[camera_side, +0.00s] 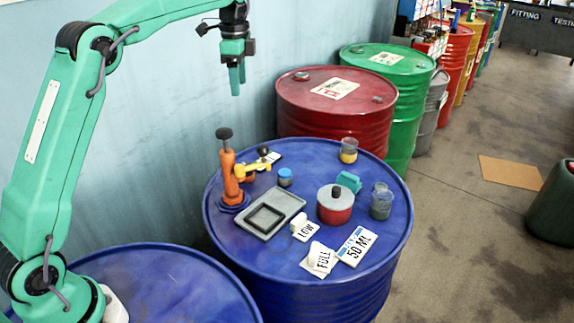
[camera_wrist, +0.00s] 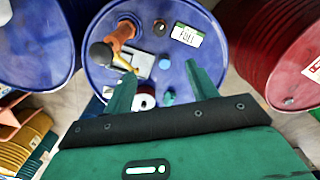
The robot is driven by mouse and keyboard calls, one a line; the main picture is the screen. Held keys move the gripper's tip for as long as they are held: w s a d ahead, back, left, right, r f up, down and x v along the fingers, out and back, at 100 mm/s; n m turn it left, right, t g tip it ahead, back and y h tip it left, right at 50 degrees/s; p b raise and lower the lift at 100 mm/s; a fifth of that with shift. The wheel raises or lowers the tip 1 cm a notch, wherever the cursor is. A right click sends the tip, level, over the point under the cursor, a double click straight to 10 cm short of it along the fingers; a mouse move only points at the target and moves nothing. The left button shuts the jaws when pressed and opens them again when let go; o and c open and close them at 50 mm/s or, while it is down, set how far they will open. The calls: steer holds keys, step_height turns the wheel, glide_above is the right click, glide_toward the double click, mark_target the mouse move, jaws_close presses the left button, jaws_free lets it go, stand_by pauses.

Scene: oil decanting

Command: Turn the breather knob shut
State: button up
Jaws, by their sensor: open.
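An orange hand pump (camera_side: 229,177) stands upright at the back left of the blue drum top (camera_side: 330,160). I cannot tell which knob is the breather. The pump (camera_wrist: 118,38) shows in the wrist view, its dark knob (camera_wrist: 101,53) near the camera. My gripper (camera_side: 237,88) points down in the air above the drum's back edge, apart from everything. It shows in the wrist view (camera_wrist: 159,76), open and empty.
A red drum (camera_side: 333,107) stands behind.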

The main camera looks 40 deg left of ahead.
steer(key=s+d+r+n, duration=0.1)
steer(key=s+r, duration=0.2)
steer(key=r, duration=0.1)
steer(key=shift+s+d+r+t, duration=0.35)
steer(key=shift+t, duration=0.05)
steer(key=shift+n, duration=0.3)
steer(key=n, duration=0.4)
glide_above(246, 163)
steer(key=shift+g, duration=0.4)
steer(key=f, duration=2.2)
steer(key=shift+s+d+f, duration=0.25)
steer(key=shift+s+d, duration=0.05)
steer(key=shift+d, duration=0.05)
steer(key=shift+n, duration=0.3)
steer(key=shift+f, duration=4)
steer(key=shift+c, duration=0.3)
